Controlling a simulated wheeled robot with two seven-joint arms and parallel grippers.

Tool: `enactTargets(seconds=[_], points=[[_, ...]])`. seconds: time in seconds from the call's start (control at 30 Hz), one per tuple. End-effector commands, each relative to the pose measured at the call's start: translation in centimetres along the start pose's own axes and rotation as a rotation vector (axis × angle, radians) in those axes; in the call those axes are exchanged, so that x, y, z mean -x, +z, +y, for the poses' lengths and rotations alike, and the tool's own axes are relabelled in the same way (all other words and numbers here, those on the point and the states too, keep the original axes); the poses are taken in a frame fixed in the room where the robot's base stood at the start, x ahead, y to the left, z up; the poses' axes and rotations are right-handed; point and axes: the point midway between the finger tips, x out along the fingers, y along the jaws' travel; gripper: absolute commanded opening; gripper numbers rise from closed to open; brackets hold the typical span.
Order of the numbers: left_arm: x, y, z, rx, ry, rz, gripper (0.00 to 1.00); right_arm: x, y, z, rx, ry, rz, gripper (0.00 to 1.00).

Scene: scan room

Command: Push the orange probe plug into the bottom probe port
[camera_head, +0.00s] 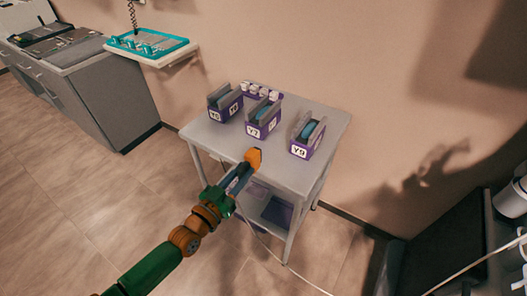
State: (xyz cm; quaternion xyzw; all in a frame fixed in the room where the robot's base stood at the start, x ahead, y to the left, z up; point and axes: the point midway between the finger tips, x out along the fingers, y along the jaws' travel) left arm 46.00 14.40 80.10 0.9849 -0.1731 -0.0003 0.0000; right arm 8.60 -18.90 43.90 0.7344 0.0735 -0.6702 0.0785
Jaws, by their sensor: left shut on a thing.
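My left gripper (242,176) reaches in from the lower left and is shut on the orange probe plug (254,157). The plug sticks out past the fingertips, over the front part of the grey cart top (215,140). Whether it touches the cart top cannot be told. I cannot make out the bottom probe port in this view. My right gripper is not in view.
Purple holders labelled Y6 (226,104), Y7 (263,121) and Y9 (308,138) stand on the cart. A teal tray (148,43) sits on a wall shelf at the upper left, beside a grey cabinet (105,90). A dark unit (445,250) stands at the lower right. Floor at the left is clear.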

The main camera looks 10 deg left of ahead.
Motion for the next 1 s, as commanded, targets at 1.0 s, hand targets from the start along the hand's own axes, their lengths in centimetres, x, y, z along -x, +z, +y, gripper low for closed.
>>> enactTargets(seconds=[1.0], points=[[4.7,-0.5,0.0,0.000,0.000,-0.001,0.00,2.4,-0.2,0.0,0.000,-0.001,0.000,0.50]])
